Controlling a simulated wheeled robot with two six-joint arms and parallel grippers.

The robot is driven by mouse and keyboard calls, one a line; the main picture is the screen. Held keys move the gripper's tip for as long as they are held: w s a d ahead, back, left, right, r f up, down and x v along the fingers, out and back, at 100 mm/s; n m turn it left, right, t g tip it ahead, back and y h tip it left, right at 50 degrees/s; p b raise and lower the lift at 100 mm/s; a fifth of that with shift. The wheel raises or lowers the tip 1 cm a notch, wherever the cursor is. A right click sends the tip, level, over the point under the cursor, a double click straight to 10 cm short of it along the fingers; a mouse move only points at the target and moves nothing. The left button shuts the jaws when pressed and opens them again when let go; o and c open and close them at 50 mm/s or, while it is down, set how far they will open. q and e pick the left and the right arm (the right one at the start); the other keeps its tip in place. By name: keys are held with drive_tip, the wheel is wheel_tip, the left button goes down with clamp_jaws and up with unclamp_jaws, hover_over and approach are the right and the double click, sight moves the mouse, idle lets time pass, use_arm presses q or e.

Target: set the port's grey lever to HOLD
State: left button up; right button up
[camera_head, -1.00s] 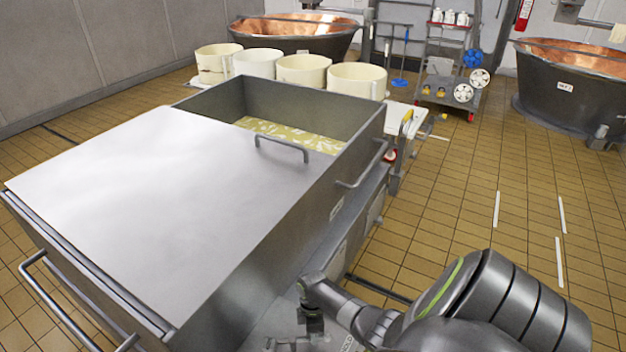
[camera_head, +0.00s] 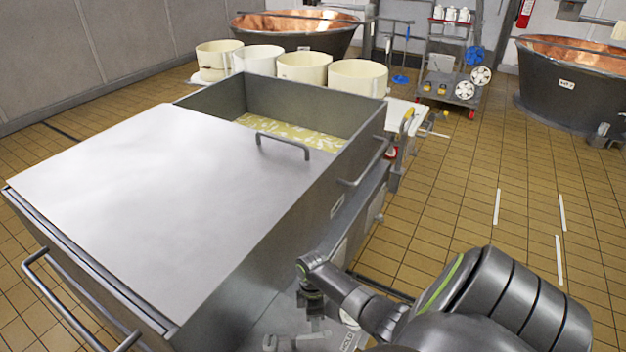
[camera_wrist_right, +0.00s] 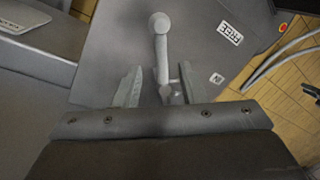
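In the right wrist view the port's grey lever (camera_wrist_right: 161,55) has a round knob and a straight shaft against a grey metal surface. My right gripper (camera_wrist_right: 160,85) is open, with one finger on each side of the lever's lower shaft and a visible gap on both sides. I cannot tell how deep the lever lies between the fingers. A white label (camera_wrist_right: 229,34) with dark letters sits right of the knob, too small to read surely. My left gripper is not in view.
A large steel vat (camera_head: 250,230) with a flat lid (camera_head: 160,200) and a side handle (camera_head: 365,165) stands left of my right arm. Cream tubs (camera_head: 303,68), copper vats (camera_head: 570,85) and a trolley (camera_head: 452,72) stand behind. Tiled floor at the right is mostly clear.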

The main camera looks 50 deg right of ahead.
wheel_tip(320, 180, up, 12)
drive_tip(key=w+d, duration=0.1)
drive_tip(key=shift+w+d+f, duration=0.15)
drive_tip(key=shift+w+d, duration=0.1)
drive_tip(key=shift+w, duration=0.15)
drive_tip(key=shift+s+a, duration=0.1)
idle(0.4)
